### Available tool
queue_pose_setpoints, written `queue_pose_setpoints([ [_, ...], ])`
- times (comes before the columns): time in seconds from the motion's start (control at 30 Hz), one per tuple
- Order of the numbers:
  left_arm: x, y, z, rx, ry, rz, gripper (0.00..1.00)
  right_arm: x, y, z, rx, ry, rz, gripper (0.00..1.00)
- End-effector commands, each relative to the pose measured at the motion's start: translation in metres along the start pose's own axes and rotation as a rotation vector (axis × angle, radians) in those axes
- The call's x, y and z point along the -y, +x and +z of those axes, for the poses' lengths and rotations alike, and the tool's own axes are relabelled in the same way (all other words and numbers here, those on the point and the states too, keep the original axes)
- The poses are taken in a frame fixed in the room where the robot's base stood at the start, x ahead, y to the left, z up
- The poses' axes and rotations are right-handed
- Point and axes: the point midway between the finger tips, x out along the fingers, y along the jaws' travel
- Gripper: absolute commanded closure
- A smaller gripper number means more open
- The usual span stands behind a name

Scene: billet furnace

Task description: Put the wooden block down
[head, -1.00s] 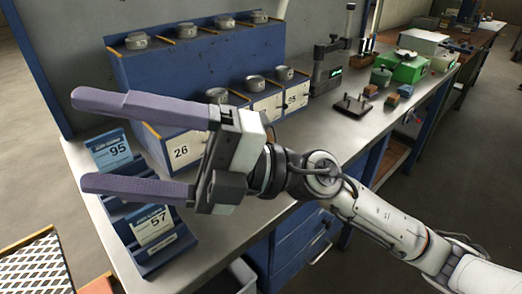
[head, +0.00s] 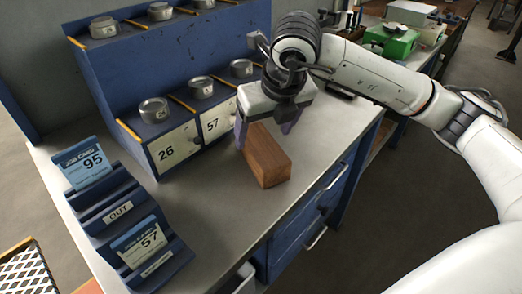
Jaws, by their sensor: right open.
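A brown wooden block (head: 268,160) lies on the grey metal bench top (head: 215,205), in front of the drawers labelled 26 and 57. My right gripper (head: 264,136) is above the block's far end, pointing down, with its purple fingers on either side of the block. Its jaws are open. The fingertips are partly hidden by the block and the gripper body. My left gripper is not in view.
A blue tiered rack (head: 150,70) with several metal tins stands behind. A blue card holder (head: 125,220) with cards 95 and 57 is at the left. The bench's front edge is near the block; bare bench lies between block and holder.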

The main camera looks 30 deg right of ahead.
Motion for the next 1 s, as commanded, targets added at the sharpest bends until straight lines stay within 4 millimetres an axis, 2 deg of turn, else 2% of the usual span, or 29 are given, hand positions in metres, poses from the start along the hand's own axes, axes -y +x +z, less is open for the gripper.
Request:
queue_pose_setpoints([
  [0.17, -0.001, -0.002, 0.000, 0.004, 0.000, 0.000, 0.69, 0.000, 0.013, -0.001, -0.001, -0.002, 0.001, 0.23],
  [0.5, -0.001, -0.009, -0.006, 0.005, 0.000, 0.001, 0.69, 0.003, 0.057, -0.006, -0.002, -0.002, 0.003, 0.23],
  [0.77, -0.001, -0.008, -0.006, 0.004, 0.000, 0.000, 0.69, 0.002, 0.060, -0.006, 0.000, -0.003, 0.003, 0.23],
  [1.0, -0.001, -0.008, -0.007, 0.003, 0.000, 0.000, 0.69, 0.002, 0.060, -0.006, 0.000, -0.003, 0.004, 0.62],
])
